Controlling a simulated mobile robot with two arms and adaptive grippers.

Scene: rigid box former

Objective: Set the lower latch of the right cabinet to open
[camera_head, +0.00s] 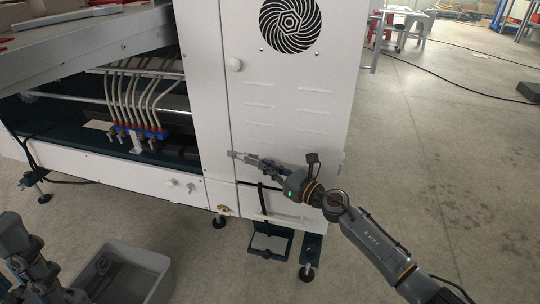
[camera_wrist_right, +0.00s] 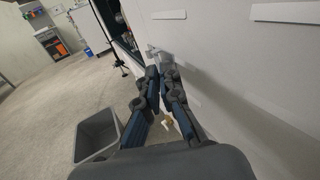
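The white right cabinet (camera_head: 290,110) stands in the middle of the head view, with a round fan vent in its door. Its lower latch (camera_wrist_right: 153,51) is a small pale piece by the door's edge, just ahead of my right fingertips in the wrist view.
The upper latch knob (camera_head: 235,64) sits higher on the same door edge. A grey bin (camera_head: 150,264) stands on the floor at lower left, beside my left arm. Hoses (camera_head: 135,100) fill the open bay left of the cabinet. The floor to the right is mostly clear.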

